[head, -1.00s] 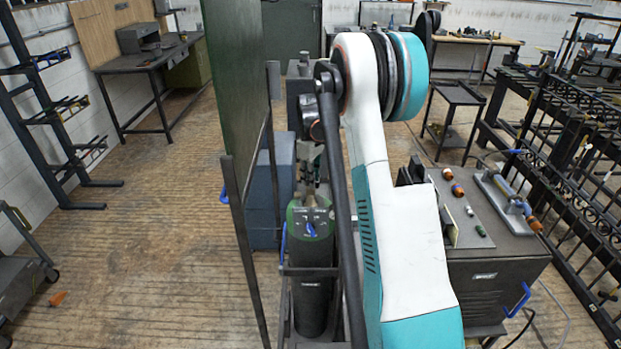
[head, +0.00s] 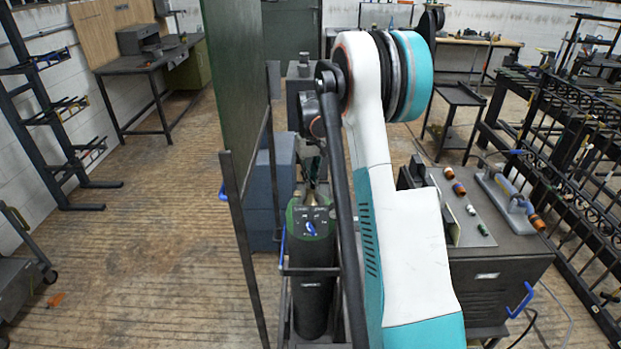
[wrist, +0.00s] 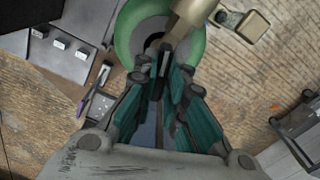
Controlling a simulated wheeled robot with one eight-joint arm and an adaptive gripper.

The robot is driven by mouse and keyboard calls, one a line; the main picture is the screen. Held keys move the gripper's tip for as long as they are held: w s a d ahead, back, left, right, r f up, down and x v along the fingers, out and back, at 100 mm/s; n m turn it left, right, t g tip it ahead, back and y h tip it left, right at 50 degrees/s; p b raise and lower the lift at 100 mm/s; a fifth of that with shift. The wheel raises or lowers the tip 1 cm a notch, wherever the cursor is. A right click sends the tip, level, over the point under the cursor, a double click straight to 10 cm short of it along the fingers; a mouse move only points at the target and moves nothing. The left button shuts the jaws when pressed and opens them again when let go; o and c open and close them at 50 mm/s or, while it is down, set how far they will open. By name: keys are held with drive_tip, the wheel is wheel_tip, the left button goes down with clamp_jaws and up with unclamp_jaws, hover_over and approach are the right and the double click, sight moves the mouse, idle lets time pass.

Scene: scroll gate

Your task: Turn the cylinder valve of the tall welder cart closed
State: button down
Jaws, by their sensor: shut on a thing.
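The gas cylinder (head: 312,285) stands upright in the cart frame, dark with a green shoulder carrying a small blue mark. In the wrist view its green top (wrist: 130,38) lies under the brass cylinder valve (wrist: 188,22). My gripper (wrist: 165,68) is over the cylinder top, with its teal-and-grey fingers drawn together on a small dark part of the valve, beside the brass body. The fingertips hide most of that part, so its turn angle cannot be told. In the head view my arm and the narrow gap hide most of the gripper and valve.
A tall green panel (head: 235,80) on posts stands close to the left of the cylinder. A grey machine (head: 490,275) with loose fittings on top stands to the right. A blue cabinet (head: 262,200) is behind. The wooden floor at left is mostly clear.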

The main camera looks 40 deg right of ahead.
drive_tip(key=m, duration=0.5)
drive_tip(key=shift+m+b, duration=0.3)
drive_tip(key=shift+m, duration=0.1)
drive_tip(key=m, duration=1)
drive_tip(key=shift+m+b, duration=0.4)
drive_tip(key=m, duration=0.4)
drive_tip(key=shift+r+m, duration=0.1)
drive_tip(key=shift+m, duration=0.3)
drive_tip(key=c, duration=1.7)
unclamp_jaws()
drive_tip(key=shift+o, duration=0.2)
